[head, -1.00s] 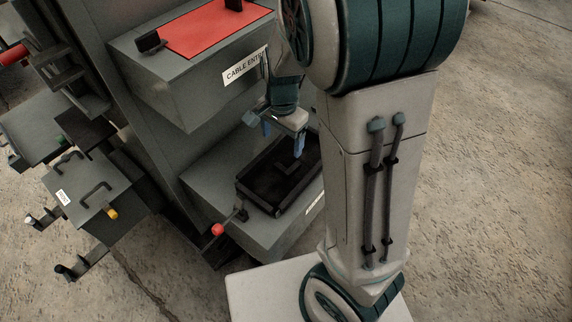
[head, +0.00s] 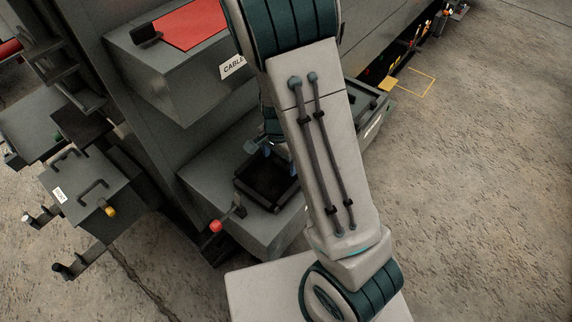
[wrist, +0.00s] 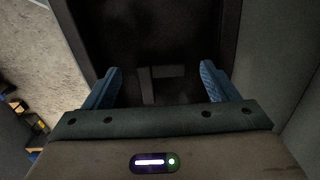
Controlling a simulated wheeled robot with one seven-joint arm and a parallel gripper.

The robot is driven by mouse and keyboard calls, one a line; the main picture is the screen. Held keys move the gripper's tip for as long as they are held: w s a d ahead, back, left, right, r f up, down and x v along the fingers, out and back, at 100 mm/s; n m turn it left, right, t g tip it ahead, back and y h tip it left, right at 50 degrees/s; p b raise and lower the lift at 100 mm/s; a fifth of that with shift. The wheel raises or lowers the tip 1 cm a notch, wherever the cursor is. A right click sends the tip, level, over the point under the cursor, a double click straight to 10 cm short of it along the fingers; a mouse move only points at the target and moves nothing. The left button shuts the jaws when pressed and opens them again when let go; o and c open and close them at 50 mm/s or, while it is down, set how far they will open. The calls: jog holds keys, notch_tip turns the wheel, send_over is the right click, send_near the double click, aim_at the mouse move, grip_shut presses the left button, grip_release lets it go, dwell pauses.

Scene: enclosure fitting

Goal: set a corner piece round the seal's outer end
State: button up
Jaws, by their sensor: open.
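My gripper (head: 259,149) is open above the back part of a black tray (head: 243,189) on the lower grey ledge; my arm partly hides it. In the wrist view my gripper's two blue fingers (wrist: 160,82) are spread wide with nothing between them. Beyond and below them, a dark grey angled shape (wrist: 166,72), perhaps a corner piece, lies on the dark tray floor. It is apart from the fingers as far as I can tell. I cannot make out the seal or its outer end in either view.
A grey box with a red top panel (head: 190,27) and a cable label (head: 232,67) juts out above the ledge. A red-knobbed lever (head: 216,226) sticks out beside the tray. Grey boxes with handles (head: 93,190) stand at left. Open floor lies at right.

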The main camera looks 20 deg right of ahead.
jog(key=shift+w+f, duration=0.1)
jog(key=shift+f, duration=1.2)
jog(key=c, duration=1.1)
jog(key=shift+r, duration=0.1)
jog(key=shift+c, duration=0.2)
jog(key=shift+r, duration=0.45)
jog(key=r, duration=0.3)
jog(key=shift+d+r, duration=0.25)
jog(key=shift+d, duration=0.05)
jog(key=s+d+r, duration=0.1)
jog(key=d+r, duration=0.2)
jog(key=d, duration=0.2)
jog(key=s+d+r+b, duration=0.1)
jog(key=d+r, duration=0.2)
jog(key=d, duration=0.2)
jog(key=shift+s+d+r, duration=0.2)
jog(key=shift+s+d, duration=0.05)
jog(key=shift+d, duration=0.1)
